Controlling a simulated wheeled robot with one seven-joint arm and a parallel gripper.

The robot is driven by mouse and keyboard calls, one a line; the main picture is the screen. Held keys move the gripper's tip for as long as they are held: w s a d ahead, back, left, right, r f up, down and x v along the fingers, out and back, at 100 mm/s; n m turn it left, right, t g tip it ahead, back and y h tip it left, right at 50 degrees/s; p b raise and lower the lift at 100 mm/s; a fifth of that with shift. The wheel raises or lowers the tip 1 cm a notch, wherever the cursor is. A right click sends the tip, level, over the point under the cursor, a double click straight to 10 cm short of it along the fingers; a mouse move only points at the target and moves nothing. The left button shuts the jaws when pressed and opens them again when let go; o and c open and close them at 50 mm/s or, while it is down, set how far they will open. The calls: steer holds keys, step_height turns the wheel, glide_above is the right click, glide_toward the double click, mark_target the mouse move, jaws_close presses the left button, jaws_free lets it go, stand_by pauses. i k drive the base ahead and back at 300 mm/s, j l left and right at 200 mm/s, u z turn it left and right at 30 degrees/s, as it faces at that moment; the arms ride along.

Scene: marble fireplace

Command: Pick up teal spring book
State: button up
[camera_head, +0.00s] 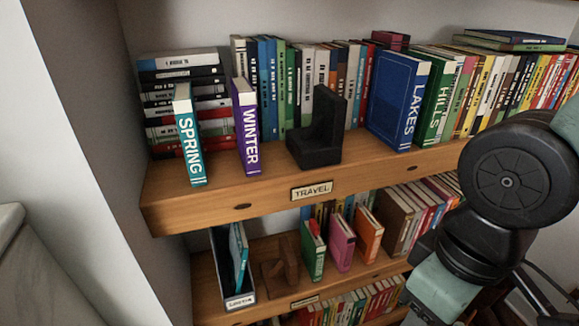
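The teal spring book (188,138) stands upright at the left end of the upper wooden shelf, its spine marked SPRING facing out. A stack of lying books is just behind it. A purple WINTER book (246,130) stands upright to its right, with a gap between them. My arm shows at the right side of the view, well away from the spring book. My gripper is not in the frame.
A black bookend (318,140) stands right of the WINTER book. Blue LAKES (398,98) and green HILLS (434,102) books stand further right. A white side wall (78,120) borders the shelf (225,203) on the left. The front left shelf edge is clear.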

mark_target(183, 103)
steer(key=k+j+u, duration=0.4)
steer(key=u, duration=0.2)
steer(key=j+u, duration=0.15)
